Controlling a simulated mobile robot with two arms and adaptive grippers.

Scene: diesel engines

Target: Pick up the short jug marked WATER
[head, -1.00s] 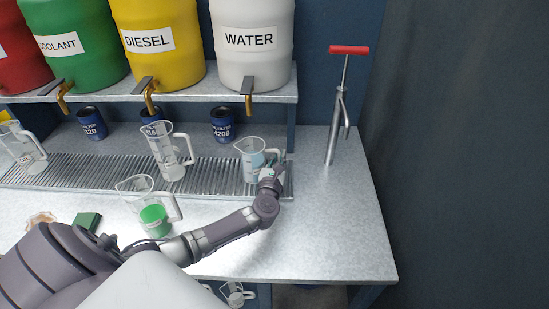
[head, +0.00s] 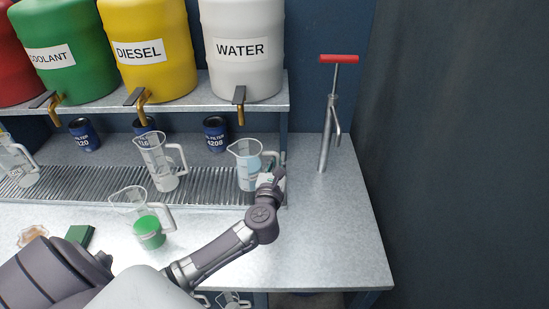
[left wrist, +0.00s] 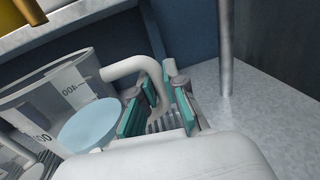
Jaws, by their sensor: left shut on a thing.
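A short clear jug (head: 244,172) with pale blue liquid stands upright on the right end of the drip grating, below the white drum's tap. No WATER marking on it is readable. My left gripper (head: 271,181) is at its right side, shut on the jug's handle. In the left wrist view, the jug (left wrist: 45,97) shows scale numbers, and its handle runs between the teal pads of my left gripper (left wrist: 158,113). The fingertips are partly hidden in the head view. My right gripper is not in view.
The white drum marked WATER (head: 241,75) has a tap (head: 239,105) above the jug. A taller jug (head: 156,165) and a jug of green liquid (head: 149,233) stand to the left. A red-handled pump (head: 328,125) stands at right. The right front bench (head: 335,235) is clear.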

